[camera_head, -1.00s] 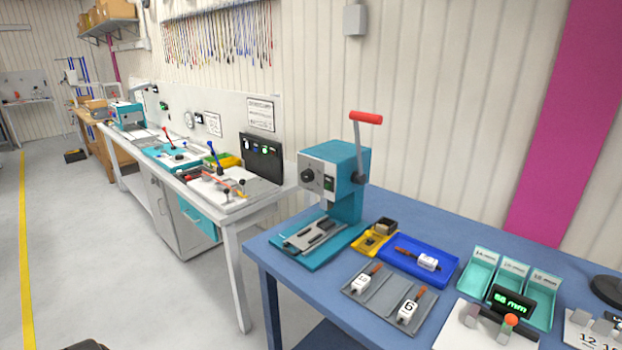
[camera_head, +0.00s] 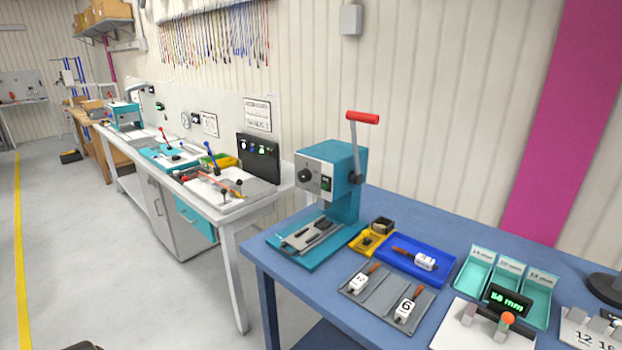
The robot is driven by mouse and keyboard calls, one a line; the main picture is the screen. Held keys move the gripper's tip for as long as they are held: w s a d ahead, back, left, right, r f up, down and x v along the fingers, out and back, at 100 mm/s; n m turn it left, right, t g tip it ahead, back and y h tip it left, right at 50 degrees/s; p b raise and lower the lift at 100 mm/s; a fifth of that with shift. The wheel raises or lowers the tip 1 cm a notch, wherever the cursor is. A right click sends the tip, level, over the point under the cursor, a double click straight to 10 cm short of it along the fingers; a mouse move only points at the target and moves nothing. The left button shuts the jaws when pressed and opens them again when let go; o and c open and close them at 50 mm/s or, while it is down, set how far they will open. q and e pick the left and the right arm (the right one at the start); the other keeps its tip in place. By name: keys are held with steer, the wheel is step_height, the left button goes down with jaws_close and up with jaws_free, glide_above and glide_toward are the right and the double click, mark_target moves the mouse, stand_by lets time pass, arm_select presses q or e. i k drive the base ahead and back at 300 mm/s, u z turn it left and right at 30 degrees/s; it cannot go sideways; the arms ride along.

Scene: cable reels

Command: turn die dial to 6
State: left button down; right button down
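A teal press (camera_head: 345,178) with a red-handled lever (camera_head: 362,117) stands on the blue table. Its grey front panel carries a round black dial (camera_head: 305,174), with a small green-lit display (camera_head: 326,184) to the right of it. The dial's markings are too small to read. A white block marked 6 (camera_head: 404,311) with a brown handle lies on a grey tray (camera_head: 372,309) in front of the press. A similar block (camera_head: 358,283) lies to its left. Neither of my grippers shows in this view.
The blue table (camera_head: 475,230) also bears a blue tray (camera_head: 441,259), a yellow bin (camera_head: 367,243), teal bins (camera_head: 478,268) and a green-digit readout (camera_head: 508,300). A white workbench (camera_head: 228,218) stands to the left.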

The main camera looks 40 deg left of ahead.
mark_target(305, 176)
steer(key=k, duration=1.25)
steer(key=u, duration=0.75)
steer(key=i, duration=1.15)
steer(key=z, duration=0.45)
